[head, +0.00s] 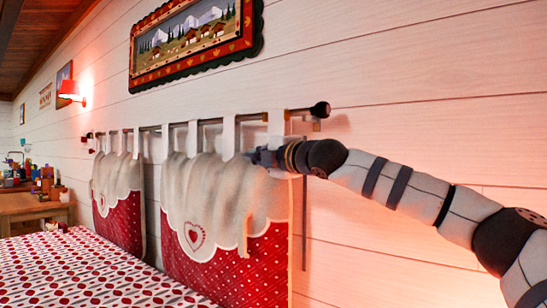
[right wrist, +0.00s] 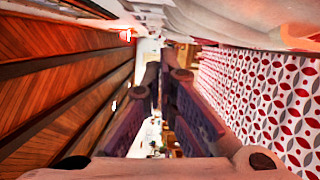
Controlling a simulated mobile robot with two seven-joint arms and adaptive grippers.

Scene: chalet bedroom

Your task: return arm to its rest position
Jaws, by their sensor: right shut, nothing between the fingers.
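My right arm (head: 420,192) comes in from the right edge of the head view and stretches out along the white wall. Its gripper (head: 262,157) is at the upper edge of the nearer hanging headboard cushion (head: 205,215), just below the rod. I cannot tell whether it touches the cloth. In the right wrist view the gripper's two dark fingers (right wrist: 161,85) reach forward, shut with nothing between them. My left gripper is in neither view.
The bed (head: 100,275) with a red and white patterned cover lies below. A curtain rod (head: 300,112) with a dark knob juts from the wall. A framed picture (head: 195,40) hangs above. A wall lamp (head: 70,90) and a cluttered wooden desk (head: 30,205) are farther left.

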